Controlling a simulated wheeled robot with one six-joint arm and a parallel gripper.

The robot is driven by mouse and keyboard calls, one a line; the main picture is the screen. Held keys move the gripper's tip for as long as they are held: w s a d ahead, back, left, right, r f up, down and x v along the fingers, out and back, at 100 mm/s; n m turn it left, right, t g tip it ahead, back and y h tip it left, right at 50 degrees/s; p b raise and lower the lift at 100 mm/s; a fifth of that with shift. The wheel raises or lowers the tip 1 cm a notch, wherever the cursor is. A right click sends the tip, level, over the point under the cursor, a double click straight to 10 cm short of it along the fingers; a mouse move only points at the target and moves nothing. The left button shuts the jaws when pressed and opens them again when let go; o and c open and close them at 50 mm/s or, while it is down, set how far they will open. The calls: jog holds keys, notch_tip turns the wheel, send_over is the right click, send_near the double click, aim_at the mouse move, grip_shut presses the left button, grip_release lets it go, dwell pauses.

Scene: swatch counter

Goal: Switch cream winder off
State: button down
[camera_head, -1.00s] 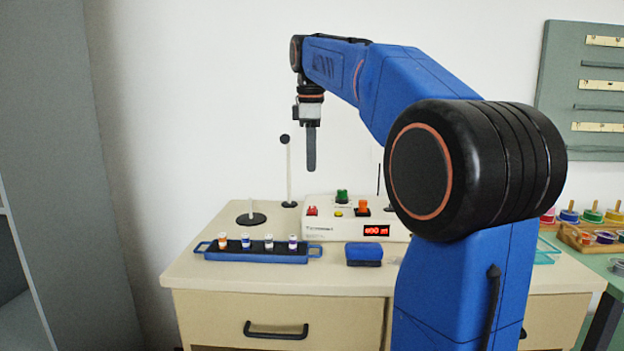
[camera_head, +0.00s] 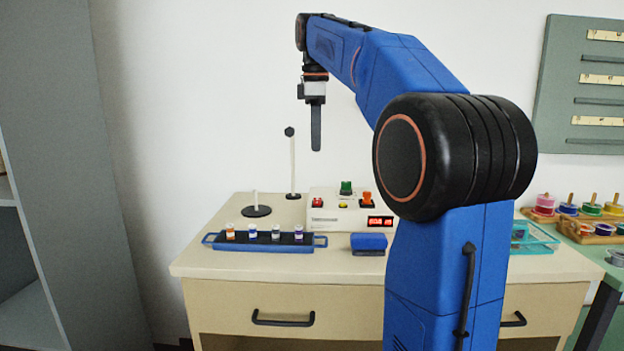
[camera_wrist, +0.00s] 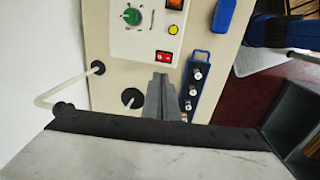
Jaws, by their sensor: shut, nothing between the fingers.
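The cream winder (camera_head: 345,218) is a low cream box at the back of the counter. I cannot tell which way the rocker is tipped. My gripper (camera_head: 316,147) is shut and empty, pointing down well above the counter; its fingers also show in the wrist view (camera_wrist: 161,80).
A blue tray (camera_head: 320,241) with several small spools lies at the front left of the counter. A thin post with a black ball top (camera_head: 291,160) stands behind it, beside a spindle on a black base (camera_head: 257,211). A blue block (camera_head: 368,243) sits before the winder.

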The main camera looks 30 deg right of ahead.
aim_at(317, 199)
jog(key=shift+f, duration=0.1)
jog(key=f, duration=0.4)
jog(key=w+f, duration=0.1)
jog(key=f, duration=0.4)
jog(key=d+f, duration=0.1)
jog(key=f, duration=0.3)
jog(key=shift+w+f, duration=0.2)
jog(key=shift+f, duration=0.15)
